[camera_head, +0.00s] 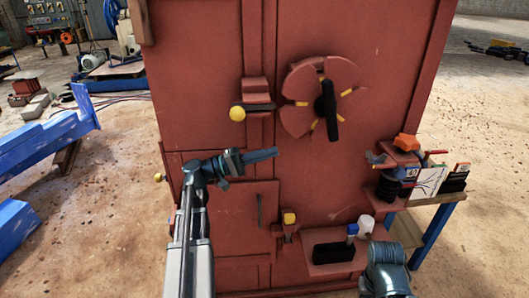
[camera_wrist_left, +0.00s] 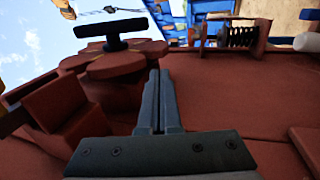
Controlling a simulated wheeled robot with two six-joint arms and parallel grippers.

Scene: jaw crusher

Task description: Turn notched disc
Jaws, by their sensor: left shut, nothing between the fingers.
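The notched disc (camera_head: 302,88) is red with yellow marks in its notches and a black bar handle (camera_head: 326,110) at its middle. It sits on the upper right of the red machine's front. My left gripper (camera_head: 274,154) is shut and empty, below and left of the disc, apart from it. In the left wrist view the shut fingers (camera_wrist_left: 160,75) point up the red panel. The disc (camera_wrist_left: 112,66) and its black handle (camera_wrist_left: 108,27) show just left of them. My right gripper is not in view; only part of my right arm shows at bottom right.
A red latch block with a yellow knob (camera_head: 237,113) is left of the disc. A smaller yellow-topped latch (camera_head: 290,218) and a red shelf (camera_head: 330,268) are lower down. A side table (camera_head: 446,201) with small items stands at right. Blue beams (camera_head: 50,148) lie at left.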

